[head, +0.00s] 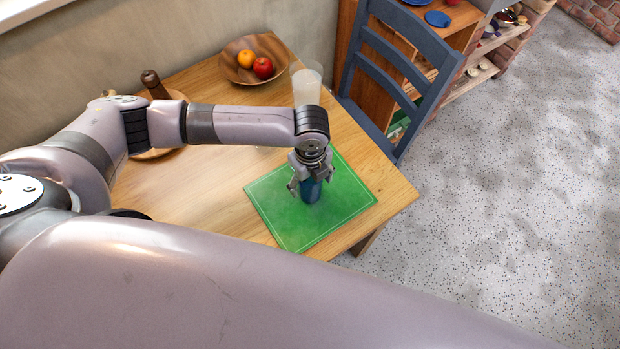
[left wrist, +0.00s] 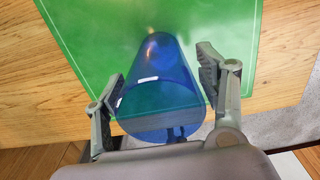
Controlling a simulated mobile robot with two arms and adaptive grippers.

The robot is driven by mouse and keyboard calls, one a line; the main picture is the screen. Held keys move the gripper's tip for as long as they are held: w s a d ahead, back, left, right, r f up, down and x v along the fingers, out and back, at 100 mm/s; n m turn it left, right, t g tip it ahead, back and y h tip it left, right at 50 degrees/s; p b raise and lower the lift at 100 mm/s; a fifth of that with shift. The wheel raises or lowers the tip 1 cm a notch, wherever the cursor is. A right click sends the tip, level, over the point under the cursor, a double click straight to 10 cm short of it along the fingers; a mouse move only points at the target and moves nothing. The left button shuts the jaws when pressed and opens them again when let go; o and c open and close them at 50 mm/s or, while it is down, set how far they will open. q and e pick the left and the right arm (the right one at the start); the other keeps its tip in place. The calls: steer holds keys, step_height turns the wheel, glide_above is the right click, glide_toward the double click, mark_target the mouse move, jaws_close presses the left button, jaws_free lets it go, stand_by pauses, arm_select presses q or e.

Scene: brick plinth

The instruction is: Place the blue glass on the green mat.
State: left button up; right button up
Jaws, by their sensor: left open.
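The blue glass (head: 311,190) stands on the green mat (head: 275,215), near its middle. In the left wrist view the blue glass (left wrist: 160,90) lies between the two fingers, with the green mat (left wrist: 90,35) behind it. My left gripper (head: 308,188) is open around the glass from above, with a finger on either side. In the left wrist view the left gripper (left wrist: 165,82) shows a gap by the right finger; the left finger is close to the glass, and I cannot tell if it touches. My right gripper is not in view.
A wooden bowl (head: 238,70) with fruit and a clear pitcher (head: 306,88) stand at the back of the wooden table (head: 155,205). A round board with a dark wooden mill (head: 153,84) is behind my arm. A blue chair (head: 395,75) stands at the table's right edge.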

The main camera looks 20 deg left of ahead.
arm_select(q)
step_height(320, 180, up, 12)
steer(key=b, duration=0.1)
stand_by(0.7)
